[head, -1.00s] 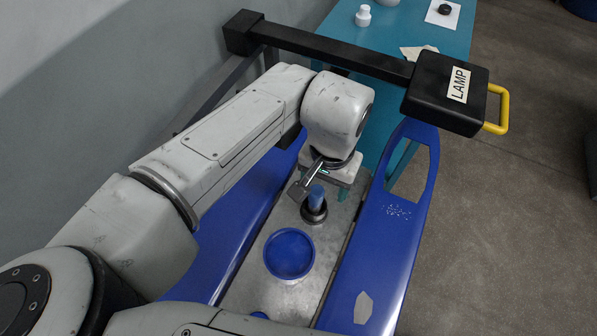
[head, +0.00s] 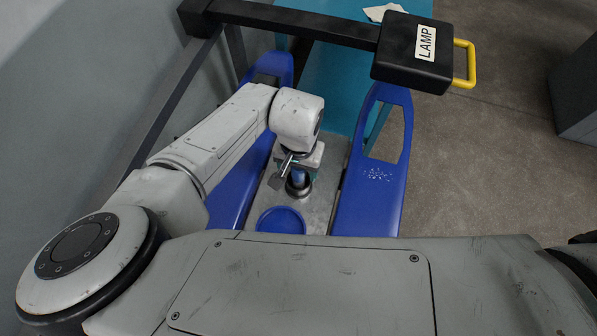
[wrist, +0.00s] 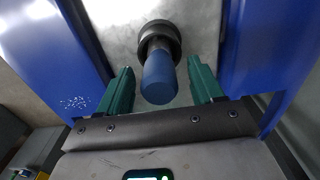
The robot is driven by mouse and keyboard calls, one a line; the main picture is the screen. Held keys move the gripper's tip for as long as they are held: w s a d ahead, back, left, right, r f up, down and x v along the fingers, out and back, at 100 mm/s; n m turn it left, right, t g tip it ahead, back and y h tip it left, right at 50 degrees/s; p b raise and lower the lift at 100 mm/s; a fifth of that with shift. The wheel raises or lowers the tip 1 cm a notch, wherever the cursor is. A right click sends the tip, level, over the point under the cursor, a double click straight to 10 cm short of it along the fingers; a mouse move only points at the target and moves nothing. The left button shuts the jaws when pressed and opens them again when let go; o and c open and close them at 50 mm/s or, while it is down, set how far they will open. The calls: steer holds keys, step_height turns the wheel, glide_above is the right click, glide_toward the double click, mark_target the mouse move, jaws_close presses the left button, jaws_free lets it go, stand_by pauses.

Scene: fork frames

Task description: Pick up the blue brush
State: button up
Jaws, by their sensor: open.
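The blue brush (wrist: 158,76) stands upright on a grey metal surface (wrist: 203,38). It is a blue cylinder with a dark round ring at its far end. In the head view the brush (head: 299,177) is partly hidden by my wrist. My gripper (wrist: 159,67) is open, its two green fingers on either side of the brush with visible gaps. Nothing is held. In the head view my gripper (head: 300,171) is just over the brush, its fingers mostly hidden.
A round blue dish (head: 281,220) lies nearer on the metal surface. Blue side panels (head: 374,180) flank it. A black lamp (head: 413,50) with a yellow handle hangs on a beam above. A teal table (head: 335,85) stands behind.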

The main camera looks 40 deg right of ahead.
steer(key=shift+f, duration=0.5)
steer(key=c, duration=1.1)
steer(key=shift+r+b, duration=0.6)
steer(key=shift+r, duration=4.5)
